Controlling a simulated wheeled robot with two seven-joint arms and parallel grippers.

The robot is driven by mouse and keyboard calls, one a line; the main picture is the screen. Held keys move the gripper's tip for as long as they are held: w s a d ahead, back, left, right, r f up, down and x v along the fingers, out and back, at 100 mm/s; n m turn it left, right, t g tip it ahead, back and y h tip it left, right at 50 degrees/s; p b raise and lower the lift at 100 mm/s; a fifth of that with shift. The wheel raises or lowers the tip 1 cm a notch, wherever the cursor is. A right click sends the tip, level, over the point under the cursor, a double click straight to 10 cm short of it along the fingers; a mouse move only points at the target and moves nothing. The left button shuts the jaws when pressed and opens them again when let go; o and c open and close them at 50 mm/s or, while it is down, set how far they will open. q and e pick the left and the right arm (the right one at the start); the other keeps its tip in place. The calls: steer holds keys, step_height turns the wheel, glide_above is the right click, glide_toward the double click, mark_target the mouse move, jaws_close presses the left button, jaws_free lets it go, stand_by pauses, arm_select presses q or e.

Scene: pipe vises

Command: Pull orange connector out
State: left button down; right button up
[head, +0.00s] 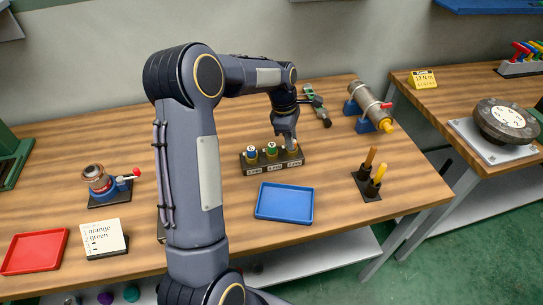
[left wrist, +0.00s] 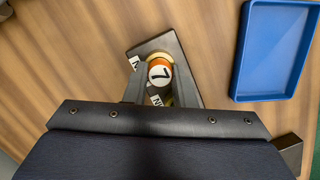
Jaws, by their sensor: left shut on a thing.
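My left gripper (head: 289,143) reaches down at the right end of a black labelled rack (head: 250,173) in the head view. It is shut on the orange connector (head: 294,147), which it mostly hides there. In the left wrist view the connector (left wrist: 158,66) shows an orange body and a white top marked 7, between the fingers (left wrist: 158,82). It is at the rack's end; I cannot tell how deep it sits. A blue-and-white connector (head: 251,153) and a green one (head: 271,149) stand in the other rack places. My right gripper is not in view.
A blue tray (head: 285,203) lies in front of the rack. A card reading "orange green" (head: 103,237) and a red tray (head: 35,251) are at front left. A small vise (head: 108,185), a clamped pipe (head: 370,103) and a two-tool stand (head: 370,183) stand around.

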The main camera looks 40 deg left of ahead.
arm_select(q)
steer(key=shift+r+p, duration=0.35)
steer(key=shift+r, duration=0.1)
steer(key=shift+r, duration=0.2)
steer(key=shift+p, duration=0.35)
steer(key=shift+r+p, duration=1.55)
steer(key=shift+r, duration=0.3)
